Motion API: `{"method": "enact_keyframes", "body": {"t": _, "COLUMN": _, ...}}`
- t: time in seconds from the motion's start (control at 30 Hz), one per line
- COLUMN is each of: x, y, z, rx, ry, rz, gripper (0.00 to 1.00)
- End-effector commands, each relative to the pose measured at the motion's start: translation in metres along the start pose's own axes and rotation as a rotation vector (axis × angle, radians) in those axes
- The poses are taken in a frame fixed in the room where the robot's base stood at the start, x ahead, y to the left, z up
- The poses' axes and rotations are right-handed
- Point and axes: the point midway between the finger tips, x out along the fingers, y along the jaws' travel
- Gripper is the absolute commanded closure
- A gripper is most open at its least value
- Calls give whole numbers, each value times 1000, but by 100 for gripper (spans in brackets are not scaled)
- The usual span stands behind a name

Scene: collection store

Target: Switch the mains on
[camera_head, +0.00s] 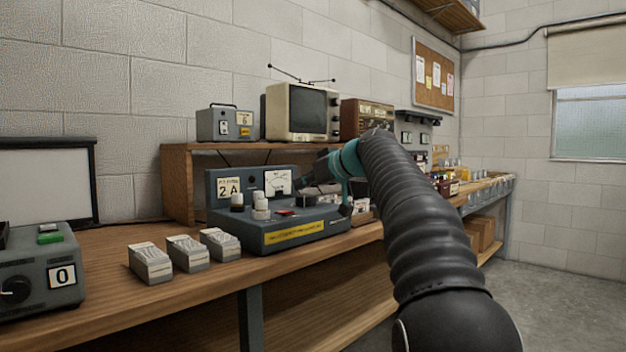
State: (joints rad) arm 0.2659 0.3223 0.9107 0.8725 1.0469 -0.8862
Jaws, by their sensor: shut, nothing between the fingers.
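A dark grey instrument (300,238) marked "2 A" stands on the wooden bench, with a dial meter (278,182), several pale knobs and a yellow label strip on its front edge. A small red switch (285,212) lies on its sloping top; its on or off position is too small to tell. No part is legibly marked as mains. My gripper (312,192) is shut and empty, above the right part of this instrument, to the right of the meter and up and right of the red switch. My arm hides what lies behind it.
Several small boxes (188,252) stand on the bench (110,300) left of the instrument. A grey unit (40,268) with a green button and a "0" plate is at far left. A wooden shelf behind holds an old television (300,112). Bare bench lies in front.

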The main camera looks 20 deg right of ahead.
Motion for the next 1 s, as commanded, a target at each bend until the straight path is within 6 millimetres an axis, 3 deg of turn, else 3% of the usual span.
{"method": "enact_keyframes", "body": {"t": 0.27, "x": 46, "y": 0, "z": 1, "rx": 1, "ry": -1, "rz": -1, "gripper": 100}}
{"method": "enact_keyframes", "body": {"t": 0.4, "x": 48, "y": 0, "z": 23, "rx": 2, "ry": 0, "rz": 2, "gripper": 100}}
{"method": "enact_keyframes", "body": {"t": 0.6, "x": 52, "y": 0, "z": 37, "rx": 1, "ry": 1, "rz": 1, "gripper": 100}}
{"method": "enact_keyframes", "body": {"t": 1.0, "x": 52, "y": 0, "z": 39, "rx": 1, "ry": 1, "rz": 2, "gripper": 100}}
